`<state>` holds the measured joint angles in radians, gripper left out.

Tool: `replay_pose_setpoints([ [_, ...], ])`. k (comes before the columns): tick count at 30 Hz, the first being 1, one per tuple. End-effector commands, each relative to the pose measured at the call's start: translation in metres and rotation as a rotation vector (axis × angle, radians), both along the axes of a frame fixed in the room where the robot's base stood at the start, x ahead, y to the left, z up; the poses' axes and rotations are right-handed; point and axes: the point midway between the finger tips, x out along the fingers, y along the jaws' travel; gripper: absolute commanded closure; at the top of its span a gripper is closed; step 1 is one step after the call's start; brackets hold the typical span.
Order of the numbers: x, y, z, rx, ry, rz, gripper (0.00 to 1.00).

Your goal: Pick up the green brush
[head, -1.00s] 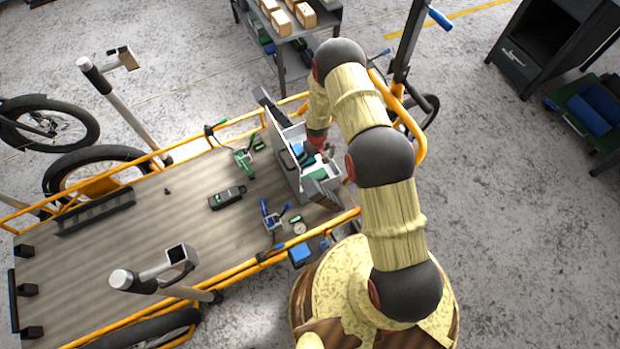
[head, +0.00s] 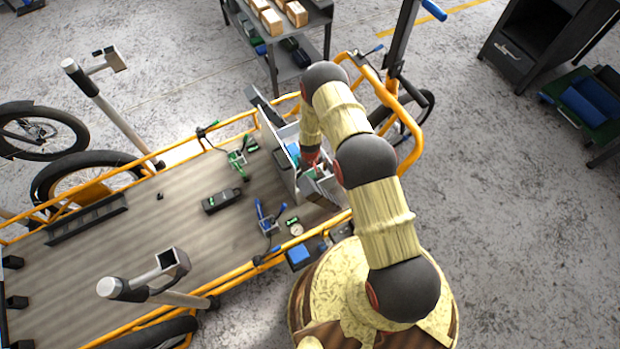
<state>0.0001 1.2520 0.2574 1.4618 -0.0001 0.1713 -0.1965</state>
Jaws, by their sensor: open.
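A grey open box (head: 281,155) with its lid raised stands at the right end of the cargo bike's wooden deck. My gripper (head: 313,172) is at the box's opening, pointing down into it, open. The arm and the box wall hide most of its fingers. A small green patch shows in the box beside the gripper. I cannot tell if it is the green brush, or whether the gripper touches it. A green-handled tool (head: 237,164) lies on the deck left of the box; its shape looks more like a clamp than a brush.
The deck (head: 150,235) also bears a black device (head: 222,201), a blue clamp-like tool (head: 266,218) and a round gauge (head: 296,229). Orange rails (head: 240,272) edge the deck. A shelf cart (head: 290,60) with boxes stands behind.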

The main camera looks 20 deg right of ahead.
Motion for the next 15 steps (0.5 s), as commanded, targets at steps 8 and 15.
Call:
replay_pose_setpoints([
  [8, 0.0004, -0.0001, 0.0016, 0.0, -0.001, 0.0, 0.07],
  [15, 0.0004, -0.0001, 0.0016, 0.0, -0.001, 0.0, 0.21],
])
